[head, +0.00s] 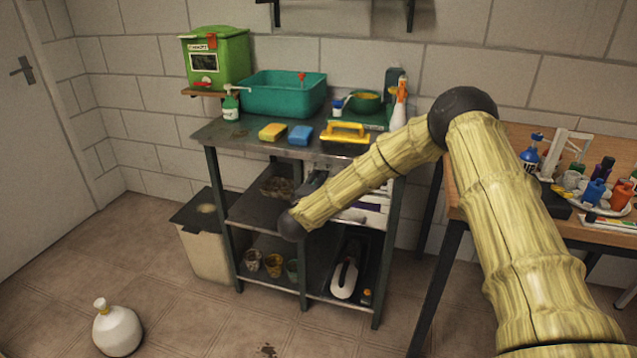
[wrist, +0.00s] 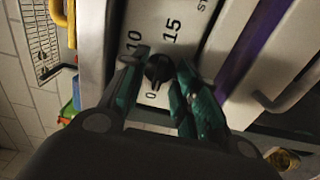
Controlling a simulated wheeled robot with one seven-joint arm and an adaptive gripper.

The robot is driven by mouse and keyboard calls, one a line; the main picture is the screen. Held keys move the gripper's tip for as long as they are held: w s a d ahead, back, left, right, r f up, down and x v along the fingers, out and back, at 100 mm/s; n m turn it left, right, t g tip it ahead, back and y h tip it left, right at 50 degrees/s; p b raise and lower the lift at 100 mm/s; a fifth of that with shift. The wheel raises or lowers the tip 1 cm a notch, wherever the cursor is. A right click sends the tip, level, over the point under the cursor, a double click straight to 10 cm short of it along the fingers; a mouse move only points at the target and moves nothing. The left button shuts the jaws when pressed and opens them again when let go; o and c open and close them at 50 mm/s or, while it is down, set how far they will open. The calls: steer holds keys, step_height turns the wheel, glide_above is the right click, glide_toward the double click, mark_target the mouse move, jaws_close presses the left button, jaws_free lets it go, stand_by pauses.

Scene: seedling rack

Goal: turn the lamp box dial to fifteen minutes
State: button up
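The lamp box is a pale panel (wrist: 192,58) in the wrist view, printed with 0, 10, 15 and part of a word beginning "ST". Its small black dial (wrist: 158,70) sits between the fingers of my gripper (wrist: 157,75). A pale mark on the dial's lower side seems to face the 0. The two green fingers stand apart on either side of the dial, close to it; I see no clear grip on it. The left finger hides part of the scale. In the head view my arm covers most of the box on the rack's middle shelf.
The metal rack (head: 222,131) carries a green tub (head: 283,96), sponges and a yellow-handled tool on top. Glass jars stand on its bottom shelf. A crowded wooden table (head: 508,150) stands right.

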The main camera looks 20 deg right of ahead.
jaws_close()
steer(key=shift+a+r+m+p, duration=0.1)
steer(key=shift+r+m+p, duration=0.2)
steer(key=shift+p, duration=0.6)
steer(key=shift+m+p, duration=0.4)
steer(key=shift+p, duration=0.3)
steer(key=shift+f+m+b, duration=0.2)
steer(key=shift+m+b, duration=2.4)
steer(key=shift+m, duration=6.05)
steer(key=shift+f+m+b, duration=0.15)
steer(key=shift+m+b, duration=2.4)
steer(key=shift+m, duration=6.1)
